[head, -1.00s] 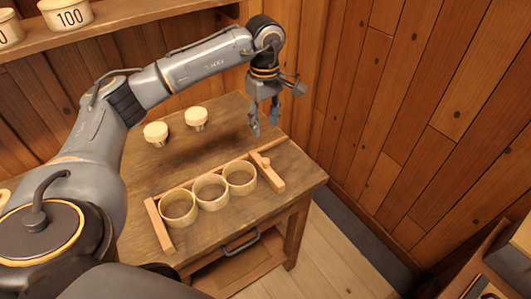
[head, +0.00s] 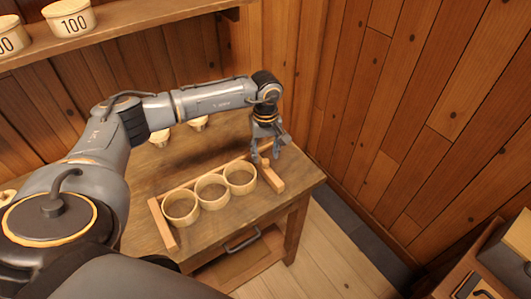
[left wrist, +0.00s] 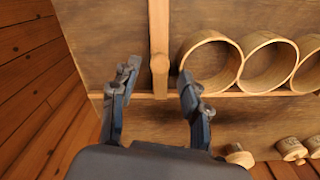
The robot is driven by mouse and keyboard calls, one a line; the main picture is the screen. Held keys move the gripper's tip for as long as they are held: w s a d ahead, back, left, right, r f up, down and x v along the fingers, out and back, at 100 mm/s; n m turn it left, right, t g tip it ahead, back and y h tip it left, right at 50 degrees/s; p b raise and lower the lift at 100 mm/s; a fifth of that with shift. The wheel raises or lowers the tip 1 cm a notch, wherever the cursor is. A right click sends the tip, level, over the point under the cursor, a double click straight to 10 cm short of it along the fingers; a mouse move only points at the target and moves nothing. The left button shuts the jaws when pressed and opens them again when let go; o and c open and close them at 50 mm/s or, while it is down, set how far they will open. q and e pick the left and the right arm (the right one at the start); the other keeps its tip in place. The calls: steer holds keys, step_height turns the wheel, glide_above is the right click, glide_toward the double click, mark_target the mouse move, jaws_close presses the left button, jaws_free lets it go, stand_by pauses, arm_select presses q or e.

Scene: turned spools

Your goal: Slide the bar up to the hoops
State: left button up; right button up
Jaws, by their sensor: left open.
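The wooden bar (head: 273,182) lies on the table at the right end of a row of three hoops, with a rounded peg standing on it. In the left wrist view the bar (left wrist: 158,25) runs down to its peg (left wrist: 160,66). The hoops (head: 181,221), (head: 212,202), (head: 240,188) stand side by side; a narrow gap shows between the bar and the nearest hoop (left wrist: 187,68). My left gripper (head: 265,157) is open, its fingers on either side of the peg in the left wrist view (left wrist: 159,72); contact cannot be told. My right gripper is out of view.
A thin rail (left wrist: 230,95) runs behind the hoops, and a fixed-looking end piece (head: 163,225) lies at their left. Pale spools (head: 160,138), (head: 198,124) stand further back, partly hidden by my arm. A plank wall (head: 400,120) rises beyond the table's right side.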

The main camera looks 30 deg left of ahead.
mark_target(265, 168)
arm_select(q)
steer(key=shift+f, duration=1.15)
jaws_close()
